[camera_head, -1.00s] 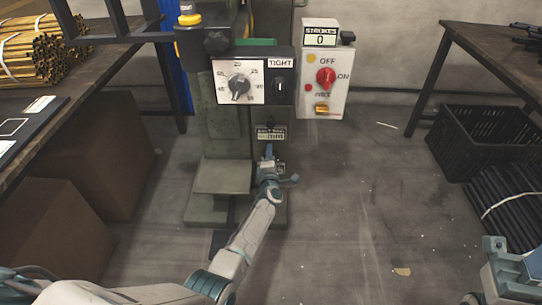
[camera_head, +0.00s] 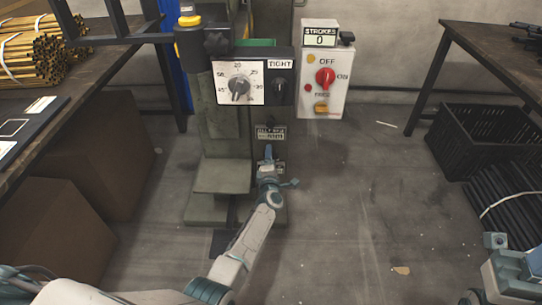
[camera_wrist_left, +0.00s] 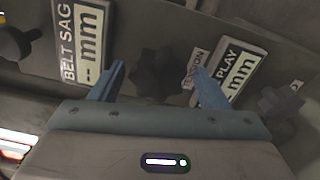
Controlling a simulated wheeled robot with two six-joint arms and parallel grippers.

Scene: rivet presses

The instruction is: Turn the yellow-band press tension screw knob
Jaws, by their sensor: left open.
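The press with a yellow band (camera_head: 190,20) stands at the centre left of the head view. In the left wrist view a dark lobed knob (camera_wrist_left: 158,72) sits beside a small TENSION label (camera_wrist_left: 194,70). My left gripper (camera_wrist_left: 157,76) is open, with one blue finger on each side of this knob in the picture. I cannot tell whether the fingers touch it. In the head view my left gripper (camera_head: 268,154) is low at the front of the press and hides the knob. Part of my right arm (camera_head: 505,265) shows at the lower right; its fingers cannot be made out.
BELT SAG (camera_wrist_left: 82,40) and PLAY (camera_wrist_left: 236,72) displays flank the knob, with another dark knob (camera_wrist_left: 281,101) at right. A dial panel (camera_head: 238,84) and a switch box (camera_head: 323,72) are above. A black crate (camera_head: 485,135) is at right. Open floor lies between.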

